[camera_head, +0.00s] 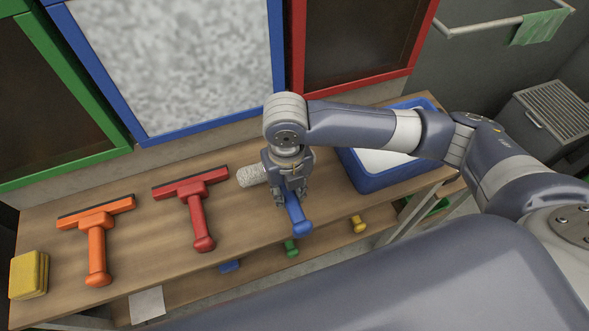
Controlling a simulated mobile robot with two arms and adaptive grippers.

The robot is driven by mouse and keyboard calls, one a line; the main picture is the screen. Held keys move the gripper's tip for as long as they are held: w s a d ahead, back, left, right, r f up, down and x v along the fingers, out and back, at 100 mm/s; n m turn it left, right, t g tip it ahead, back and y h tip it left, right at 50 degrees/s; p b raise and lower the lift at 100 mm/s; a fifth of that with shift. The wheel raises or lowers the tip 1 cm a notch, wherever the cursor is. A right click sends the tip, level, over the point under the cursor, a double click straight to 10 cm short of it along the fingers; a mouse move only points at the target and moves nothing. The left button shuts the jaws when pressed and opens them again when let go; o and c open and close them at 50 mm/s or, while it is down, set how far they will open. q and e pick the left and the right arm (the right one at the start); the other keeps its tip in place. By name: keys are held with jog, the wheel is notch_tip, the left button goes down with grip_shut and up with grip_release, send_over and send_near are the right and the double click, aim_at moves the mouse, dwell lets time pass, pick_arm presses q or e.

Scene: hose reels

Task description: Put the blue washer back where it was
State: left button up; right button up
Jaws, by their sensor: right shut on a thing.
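The blue washer (297,216) has a blue handle and a pale, fluffy head, whose left end shows beside my gripper. My right gripper (291,196) points down and is shut on the blue washer near the top of its handle. The gripper hides the middle of the washer. The washer is over the wooden shelf (135,246), to the right of the red squeegee; I cannot tell whether it touches the shelf. My left gripper is not in view.
An orange squeegee (96,245) and a red squeegee (200,215) lie on the shelf, with yellow sponges (29,275) at far left. A blue tub (368,182) stands right of the washer. Framed panes, including a blue-framed one (180,60), rise behind. Several coloured items show below the shelf's front edge.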

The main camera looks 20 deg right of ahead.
jog(key=w+d, duration=0.1)
jog(key=w, duration=0.1)
jog(key=w+d, duration=0.1)
jog(key=w, duration=0.1)
jog(key=w+d+p, duration=0.1)
jog(key=w, duration=0.1)
jog(key=shift+w+f, duration=0.3)
jog(key=shift+f, duration=0.05)
notch_tip(320, 180, down, 4)
jog(key=shift+r+p, duration=0.25)
jog(key=shift+p, duration=0.1)
jog(key=shift+f, duration=0.15)
jog(key=o, duration=1)
jog(key=shift+o, duration=0.2)
notch_tip(320, 180, up, 12)
jog(key=shift+r+b, duration=0.2)
jog(key=shift+b, duration=0.55)
jog(key=shift+s+f, duration=0.1)
